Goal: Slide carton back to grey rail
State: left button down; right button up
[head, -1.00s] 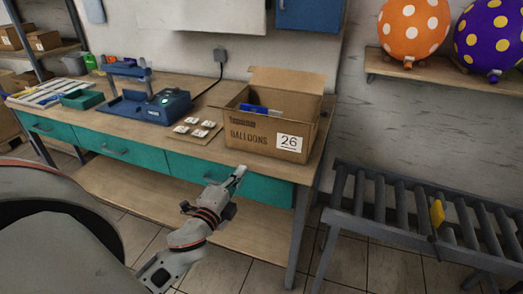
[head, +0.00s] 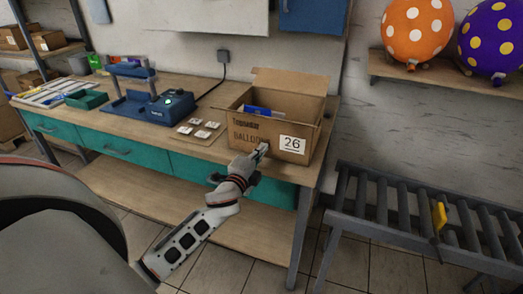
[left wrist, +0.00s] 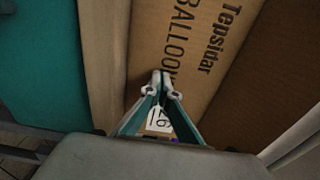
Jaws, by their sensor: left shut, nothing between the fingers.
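The open brown carton (head: 275,129) stands upright on the right end of the workbench, its back flap raised and blue items inside. Its front carries "BALLOONS" lettering and a white "26" label. My left gripper (head: 263,151) is shut and empty, low at the carton's front face. In the left wrist view, the shut fingertips (left wrist: 161,88) lie against or very close to the carton's printed face (left wrist: 140,45); exact contact is unclear. I cannot make out a grey rail behind the carton, which hides the bench there. My right gripper is not in view.
The workbench (head: 160,140) has small white-topped pieces on a brown card (head: 198,130) left of the carton, and a blue machine (head: 170,106) further left. A roller conveyor (head: 400,216) stands to the right. A wall shelf (head: 440,75) holds dotted balloons.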

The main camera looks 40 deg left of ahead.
pick_arm(q)
jog(key=shift+w, duration=0.1)
jog(key=shift+w, duration=0.3)
jog(key=w, duration=0.4)
jog(key=w+a+b, duration=0.1)
jog(key=w, duration=0.3)
jog(key=w+a+b, duration=0.1)
jog(key=w, duration=0.3)
jog(key=shift+w+a+f, duration=0.1)
jog(key=shift+w+a, duration=0.1)
jog(key=shift+a, duration=0.05)
jog(key=shift+w+a, duration=0.1)
jog(key=shift+w, duration=0.35)
jog(key=shift+s, duration=0.15)
